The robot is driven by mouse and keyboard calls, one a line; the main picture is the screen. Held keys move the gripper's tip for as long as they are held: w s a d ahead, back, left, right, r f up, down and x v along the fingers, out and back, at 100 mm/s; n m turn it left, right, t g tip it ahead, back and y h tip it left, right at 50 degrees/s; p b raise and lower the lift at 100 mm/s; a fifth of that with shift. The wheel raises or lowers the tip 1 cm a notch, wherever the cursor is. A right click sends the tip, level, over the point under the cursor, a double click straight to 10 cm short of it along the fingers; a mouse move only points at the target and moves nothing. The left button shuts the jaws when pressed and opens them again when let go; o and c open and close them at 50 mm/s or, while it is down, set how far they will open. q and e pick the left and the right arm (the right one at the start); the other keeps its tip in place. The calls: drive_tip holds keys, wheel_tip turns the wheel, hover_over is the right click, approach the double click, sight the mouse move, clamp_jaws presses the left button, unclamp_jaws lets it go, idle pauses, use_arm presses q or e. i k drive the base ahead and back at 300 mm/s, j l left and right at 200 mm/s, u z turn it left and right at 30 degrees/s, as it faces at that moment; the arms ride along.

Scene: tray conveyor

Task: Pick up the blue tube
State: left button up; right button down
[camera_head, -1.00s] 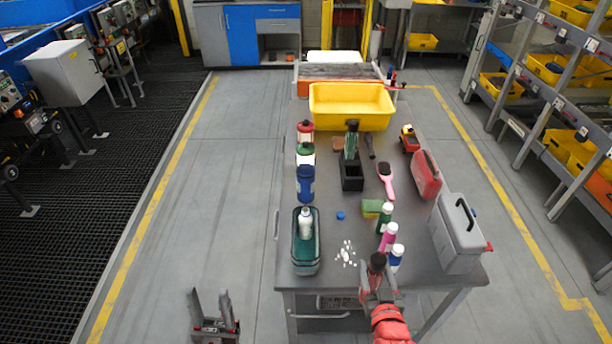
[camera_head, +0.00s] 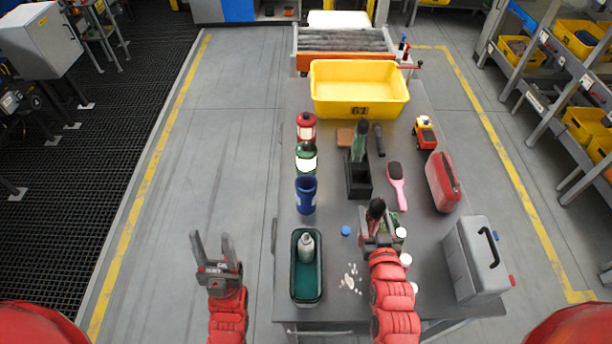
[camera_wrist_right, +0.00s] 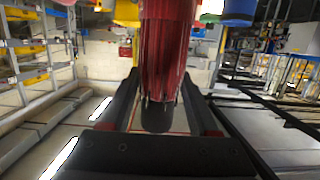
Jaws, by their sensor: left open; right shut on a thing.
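Three white-capped tubes stand at the table's right side, seen almost from above. The cap of the nearest one (camera_head: 411,288) shows beside my right arm. Its blue body, clear in the earlier head view, is mostly hidden now. My right gripper (camera_head: 379,226) is above the table, left of the tubes, shut on a red and dark slender item (camera_head: 376,209). In the right wrist view, the red item (camera_wrist_right: 166,50) stands between the fingers with its dark end toward the palm. My left gripper (camera_head: 213,246) is open and empty, left of the table.
A dark blue cylinder (camera_head: 306,196) stands with red and green canisters at the table's left. A green tray (camera_head: 296,291) holds a grey bottle. A grey toolbox (camera_head: 474,262) stands at right, a yellow bin (camera_head: 358,112) at the back. White bits and a blue cap lie between.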

sight(305, 185)
drive_tip(key=k, duration=0.9)
